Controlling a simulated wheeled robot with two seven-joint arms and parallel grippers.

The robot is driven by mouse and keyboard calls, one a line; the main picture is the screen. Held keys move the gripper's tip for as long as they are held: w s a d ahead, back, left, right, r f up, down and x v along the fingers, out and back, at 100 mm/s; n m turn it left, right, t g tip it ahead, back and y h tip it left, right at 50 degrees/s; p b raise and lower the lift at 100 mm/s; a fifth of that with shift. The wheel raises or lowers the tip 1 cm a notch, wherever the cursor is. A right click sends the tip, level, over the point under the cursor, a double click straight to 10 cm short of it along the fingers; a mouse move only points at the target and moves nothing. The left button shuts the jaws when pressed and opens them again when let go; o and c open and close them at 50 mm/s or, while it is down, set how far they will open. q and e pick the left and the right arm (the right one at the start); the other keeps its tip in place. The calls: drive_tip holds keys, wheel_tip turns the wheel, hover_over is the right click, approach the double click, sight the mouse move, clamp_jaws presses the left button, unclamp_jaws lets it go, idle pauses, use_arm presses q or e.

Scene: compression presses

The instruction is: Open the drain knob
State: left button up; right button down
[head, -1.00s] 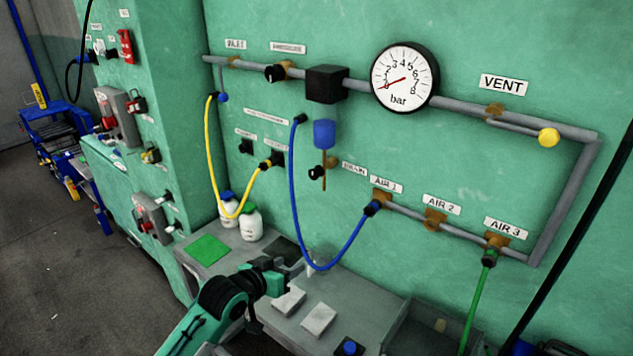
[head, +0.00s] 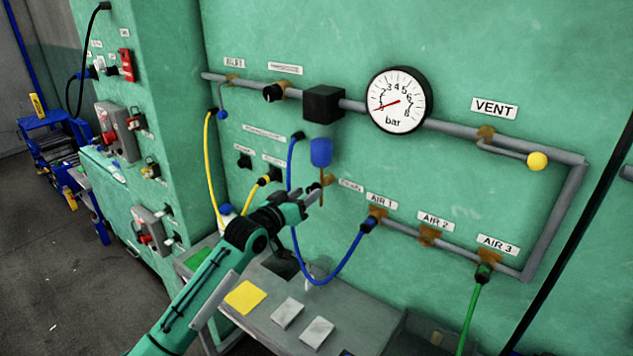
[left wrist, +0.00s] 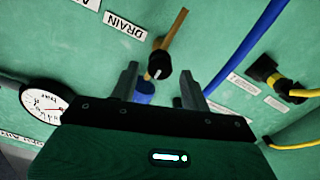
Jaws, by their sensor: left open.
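The drain knob (left wrist: 159,66) is a small black round knob with a white mark, on a brass fitting under the DRAIN label (left wrist: 125,25) in the left wrist view. In the head view my left gripper (head: 312,196) hides the knob, just below the blue filter bowl (head: 321,153). In the left wrist view my left gripper (left wrist: 158,76) is open, with one finger to each side of the knob in the picture. I cannot tell whether the fingers touch it. My right gripper is not in view.
A blue hose (head: 352,258) hangs close to the gripper, and a yellow hose (head: 209,165) is at its left. The pressure gauge (head: 399,100) and a black block (head: 323,103) sit on the pipe above. A grey bench (head: 262,318) stands below.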

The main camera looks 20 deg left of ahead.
sight(309, 191)
use_arm(q)
drive_tip(key=shift+p+x, duration=0.7)
drive_tip(key=shift+x, duration=2)
drive_tip(key=c, duration=1)
